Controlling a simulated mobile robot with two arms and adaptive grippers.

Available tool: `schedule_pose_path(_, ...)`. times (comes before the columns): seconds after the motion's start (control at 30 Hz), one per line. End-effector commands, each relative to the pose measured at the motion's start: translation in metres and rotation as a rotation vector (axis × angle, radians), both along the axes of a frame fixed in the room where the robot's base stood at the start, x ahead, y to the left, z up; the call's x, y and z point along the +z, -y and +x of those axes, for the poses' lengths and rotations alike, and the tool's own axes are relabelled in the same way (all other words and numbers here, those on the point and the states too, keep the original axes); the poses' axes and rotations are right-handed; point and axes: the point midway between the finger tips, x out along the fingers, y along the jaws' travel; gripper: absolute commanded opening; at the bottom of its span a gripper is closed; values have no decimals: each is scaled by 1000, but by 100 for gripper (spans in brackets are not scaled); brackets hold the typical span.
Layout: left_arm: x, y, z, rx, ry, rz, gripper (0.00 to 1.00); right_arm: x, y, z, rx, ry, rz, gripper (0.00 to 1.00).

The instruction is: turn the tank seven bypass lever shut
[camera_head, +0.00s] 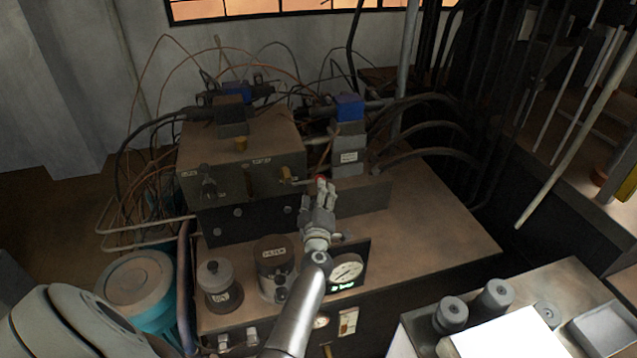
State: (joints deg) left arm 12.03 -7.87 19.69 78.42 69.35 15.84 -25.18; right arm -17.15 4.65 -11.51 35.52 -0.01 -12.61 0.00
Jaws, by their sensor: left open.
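A metal manifold block (225,160) stands on the bench, with small labels too blurred to read for sure. A small brass-coloured lever (285,175) sticks out of the right part of its front face. A dark lever or valve (208,188) sits on the left part of that face. I cannot tell from the labels which one is tank seven's. My left gripper (320,188) is open, just right of the brass lever, with a small red tip (320,180) at its fingertips. The fingers partly hide this spot, and contact cannot be told. My right gripper is not in view.
A blue-topped valve (349,107) and hoses rise behind. A table (562,276) with cylinders is at lower right. The bench's right part (440,225) is clear.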

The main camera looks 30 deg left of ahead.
Motion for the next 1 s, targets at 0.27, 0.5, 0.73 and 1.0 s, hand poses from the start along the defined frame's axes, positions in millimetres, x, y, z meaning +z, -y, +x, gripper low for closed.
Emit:
schedule_pose_path(0.27, -3, -27, 40, 0, 1, 2, 56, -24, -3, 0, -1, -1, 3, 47)
schedule_pose_path(0.5, -2, -38, 58, -1, 0, 1, 56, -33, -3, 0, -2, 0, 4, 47)
schedule_pose_path(0.73, 0, -40, 61, -1, 0, 1, 56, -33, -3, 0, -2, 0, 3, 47)
schedule_pose_path(1.0, 0, -40, 61, -1, -1, 2, 38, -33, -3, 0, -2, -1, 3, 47)
